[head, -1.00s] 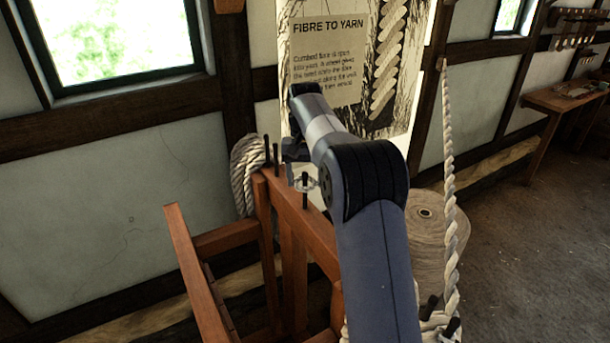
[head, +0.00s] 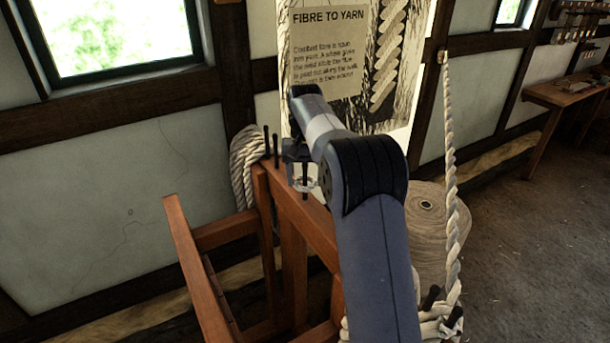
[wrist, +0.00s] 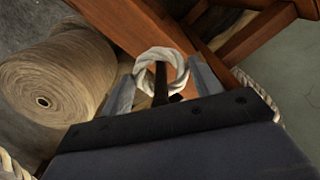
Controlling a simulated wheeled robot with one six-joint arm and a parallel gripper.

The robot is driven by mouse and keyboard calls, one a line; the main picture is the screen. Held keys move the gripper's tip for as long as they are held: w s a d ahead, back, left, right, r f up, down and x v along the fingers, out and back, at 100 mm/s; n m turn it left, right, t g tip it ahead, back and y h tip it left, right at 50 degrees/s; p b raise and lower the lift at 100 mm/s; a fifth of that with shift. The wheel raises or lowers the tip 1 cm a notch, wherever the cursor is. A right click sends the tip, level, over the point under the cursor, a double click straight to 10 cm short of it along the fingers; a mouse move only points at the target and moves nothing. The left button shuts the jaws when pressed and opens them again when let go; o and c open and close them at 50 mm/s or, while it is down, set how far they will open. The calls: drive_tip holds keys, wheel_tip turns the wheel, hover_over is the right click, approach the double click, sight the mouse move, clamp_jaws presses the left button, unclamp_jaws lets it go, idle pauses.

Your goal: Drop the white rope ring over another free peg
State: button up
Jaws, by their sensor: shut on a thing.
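My gripper (head: 298,168) is shut on the white rope ring (wrist: 150,55), with a finger at either side of it in the wrist view. The ring (head: 301,185) is small and partly hidden by my gripper in the head view. A dark peg (wrist: 160,82) stands in line with the ring's opening; I cannot tell for sure whether the ring is around it or only above it. This peg (head: 305,190) rises from the top of the wooden rail (head: 318,222). Two more dark pegs (head: 276,150) stand at the rail's far end and look bare.
A coil of rope (head: 244,165) hangs behind the rail's far end. A large twine spool (head: 427,235) stands to the right; it also shows in the wrist view (wrist: 60,80). A thick rope (head: 450,180) hangs right of my arm.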

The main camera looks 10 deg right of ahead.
drive_tip(key=shift+f, duration=0.65)
drive_tip(key=o, duration=1.1)
wheel_tip(320, 180, up, 11)
drive_tip(key=shift+w+f, duration=0.1)
drive_tip(key=shift+w, duration=0.05)
wheel_tip(320, 180, down, 11)
drive_tip(key=shift+r, duration=0.65)
